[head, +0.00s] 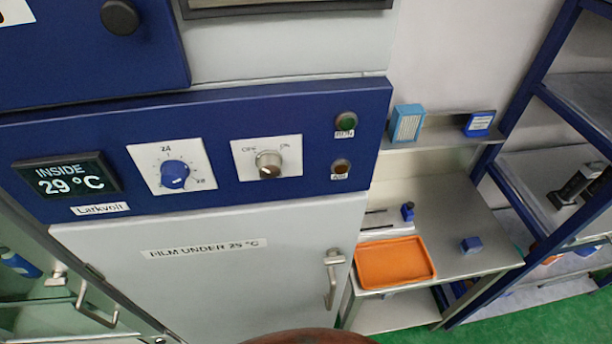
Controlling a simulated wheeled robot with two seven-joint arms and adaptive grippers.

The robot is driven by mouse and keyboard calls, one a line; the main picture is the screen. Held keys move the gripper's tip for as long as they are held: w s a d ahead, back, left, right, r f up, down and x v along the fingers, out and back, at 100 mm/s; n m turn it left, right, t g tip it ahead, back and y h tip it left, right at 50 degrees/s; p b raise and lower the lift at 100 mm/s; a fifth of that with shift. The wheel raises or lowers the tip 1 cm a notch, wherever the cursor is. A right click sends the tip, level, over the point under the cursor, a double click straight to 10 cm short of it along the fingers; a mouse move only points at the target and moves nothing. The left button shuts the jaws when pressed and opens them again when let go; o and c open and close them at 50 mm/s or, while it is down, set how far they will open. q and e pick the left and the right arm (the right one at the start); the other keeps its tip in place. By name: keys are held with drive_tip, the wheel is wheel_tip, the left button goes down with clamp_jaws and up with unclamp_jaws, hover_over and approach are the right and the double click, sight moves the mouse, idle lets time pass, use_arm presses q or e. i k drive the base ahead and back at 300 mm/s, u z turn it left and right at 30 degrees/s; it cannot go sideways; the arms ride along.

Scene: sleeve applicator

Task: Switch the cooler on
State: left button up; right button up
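The cooler's blue control panel (225,110) runs across the upper middle of the head view. Its display (66,178) reads INSIDE 29 °C. A blue dial (175,174) sits on a white plate marked 24 at the top. To its right is a metallic rotary switch (269,164), with OFF at upper left and what looks like ON at upper right; I cannot tell surely which way it points. A green RUN lamp (347,121) and an amber lamp (341,166) both look unlit. Neither of my grippers is in view.
Below the panel is a grey door (215,285) labelled FILM UNDER 25 °C or similar, with a handle (332,278). An orange tray (394,262) lies on the steel bench at right. A blue-framed rack (545,105) stands far right. The panel front is unobstructed.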

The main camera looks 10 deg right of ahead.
sight(269, 163)
drive_tip(key=z, duration=0.7)
drive_tip(key=k, duration=0.9)
drive_tip(key=z, duration=0.45)
